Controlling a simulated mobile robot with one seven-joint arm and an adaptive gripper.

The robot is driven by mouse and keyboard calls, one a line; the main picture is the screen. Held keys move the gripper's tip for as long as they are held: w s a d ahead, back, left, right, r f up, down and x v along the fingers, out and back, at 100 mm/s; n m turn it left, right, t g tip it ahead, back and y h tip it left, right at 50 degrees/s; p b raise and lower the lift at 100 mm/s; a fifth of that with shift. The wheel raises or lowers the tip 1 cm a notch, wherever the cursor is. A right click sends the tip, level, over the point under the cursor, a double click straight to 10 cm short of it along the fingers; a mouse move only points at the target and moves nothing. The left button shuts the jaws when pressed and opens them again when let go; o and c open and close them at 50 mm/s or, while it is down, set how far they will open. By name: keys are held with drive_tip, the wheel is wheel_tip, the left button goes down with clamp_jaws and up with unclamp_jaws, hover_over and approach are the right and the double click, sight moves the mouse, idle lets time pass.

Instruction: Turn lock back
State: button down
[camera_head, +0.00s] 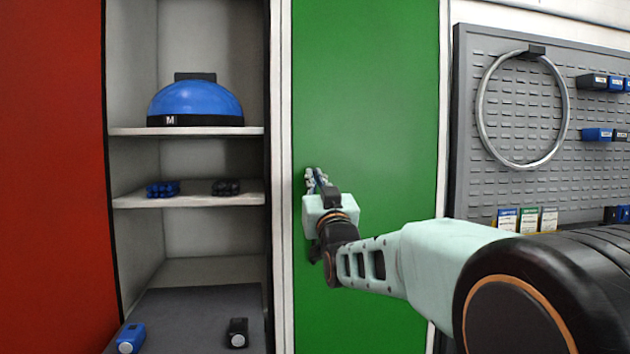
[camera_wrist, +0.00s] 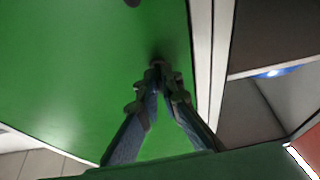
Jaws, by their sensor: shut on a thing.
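A green door (camera_head: 370,100) fills the middle of the head view and most of the wrist view (camera_wrist: 70,80). My gripper (camera_head: 316,178) is at the left edge of this door. In the wrist view, the fingertips of my gripper (camera_wrist: 160,72) meet on a small dark lock (camera_wrist: 157,62) on the door's face. The fingers cover most of the lock, so its turn angle cannot be told. In the head view my wrist hides the lock.
Open shelves (camera_head: 190,131) left of the door hold a blue helmet (camera_head: 195,100) and small items. A red door (camera_head: 50,180) is at far left. A pegboard (camera_head: 520,110) with a ring hangs at right.

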drive_tip(key=c, duration=2.1)
unclamp_jaws()
drive_tip(key=shift+s, duration=0.1)
drive_tip(key=v, duration=1.1)
drive_tip(key=shift+s+d+f, duration=0.2)
drive_tip(key=shift+s, duration=0.1)
